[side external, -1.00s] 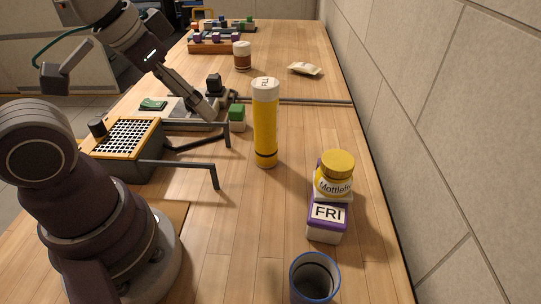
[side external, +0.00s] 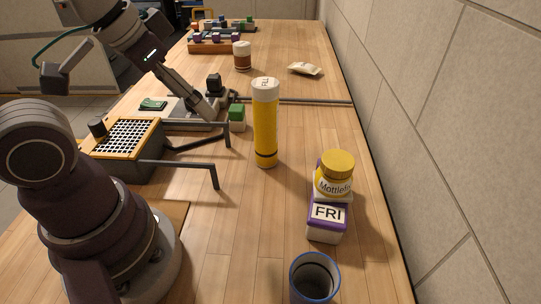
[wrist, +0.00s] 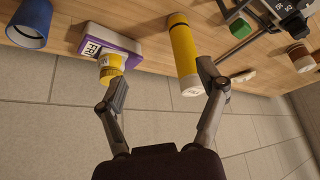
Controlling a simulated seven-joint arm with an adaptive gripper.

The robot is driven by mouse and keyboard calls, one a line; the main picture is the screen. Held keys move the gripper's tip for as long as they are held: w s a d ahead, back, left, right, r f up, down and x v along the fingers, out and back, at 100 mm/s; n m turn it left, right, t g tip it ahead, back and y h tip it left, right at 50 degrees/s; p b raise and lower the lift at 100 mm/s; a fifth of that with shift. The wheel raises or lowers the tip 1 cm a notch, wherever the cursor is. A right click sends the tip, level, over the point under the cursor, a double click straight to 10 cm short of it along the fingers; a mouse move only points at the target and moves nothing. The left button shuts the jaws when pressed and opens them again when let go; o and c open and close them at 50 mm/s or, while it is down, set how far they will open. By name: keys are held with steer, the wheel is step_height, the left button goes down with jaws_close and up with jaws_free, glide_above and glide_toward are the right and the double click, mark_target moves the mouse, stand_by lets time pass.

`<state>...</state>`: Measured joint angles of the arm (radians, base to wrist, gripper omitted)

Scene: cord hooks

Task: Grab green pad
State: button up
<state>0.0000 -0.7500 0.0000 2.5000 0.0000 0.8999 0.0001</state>
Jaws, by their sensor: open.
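My gripper (side external: 212,112) is over the bench between the pad and the yellow tube in the side view. In the wrist view my gripper (wrist: 163,85) has its fingers spread with nothing between them.
A tall yellow tube with a white cap (side external: 265,125) stands right of my gripper. A yellow-lidded jar (side external: 334,175) sits on a purple FRI box (side external: 327,218). A blue-rimmed cup (side external: 314,278) is in front. Dark hooked bars (side external: 190,166) extend from a perforated-top box (side external: 127,135).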

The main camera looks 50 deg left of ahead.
step_height(320, 180, up, 5)
steer(key=n+g+y, duration=0.2)
steer(key=n+y, duration=0.1)
steer(key=n, duration=0.6)
glide_above(236, 109)
steer(key=s+d, duration=0.2)
steer(key=s, duration=0.1)
steer(key=s+d+x, duration=0.1)
steer(key=x, duration=0.7)
steer(key=s+d+f+x, duration=0.1)
steer(key=x, duration=0.7)
steer(key=s+d+f+x, duration=0.1)
steer(key=s+x, duration=0.1)
steer(key=x, duration=0.6)
steer(key=shift+w+d+f, duration=0.1)
steer(key=shift+d+f, duration=0.15)
steer(key=c, duration=1.2)
